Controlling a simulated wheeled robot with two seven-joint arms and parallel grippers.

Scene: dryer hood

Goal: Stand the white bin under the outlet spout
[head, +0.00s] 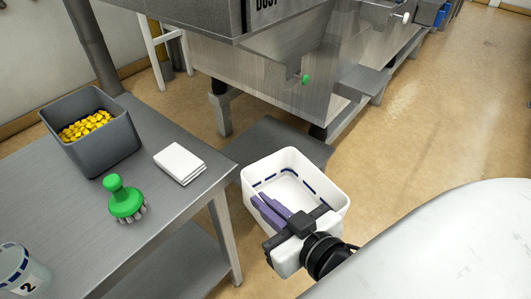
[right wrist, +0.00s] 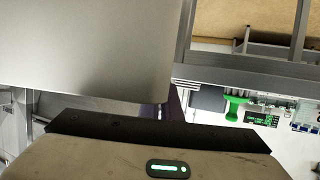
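The white bin (head: 335,186) is open-topped and upright, with a dark blue dashed line around its inside. It is at the lower middle of the head view, right of the bench, and looks empty. My right gripper (head: 266,207) is at its near side, with purple fingers overlapping the bin's near left part. The fingers look close together; whether they grip the rim is unclear. The right wrist view shows a large pale panel (right wrist: 85,45), which I cannot identify surely, and little of the fingers. The steel machine's hopper (head: 260,70) has a green knob (head: 306,79). My left gripper is out of view.
A steel bench (head: 165,215) on the left holds a grey box (head: 105,150) of yellow pieces, a green brush (head: 125,200), white cloths (head: 180,163) and a cup marked 2 (head: 20,270). A dark grey platform (head: 265,135) lies below the machine. Floor to the right is clear.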

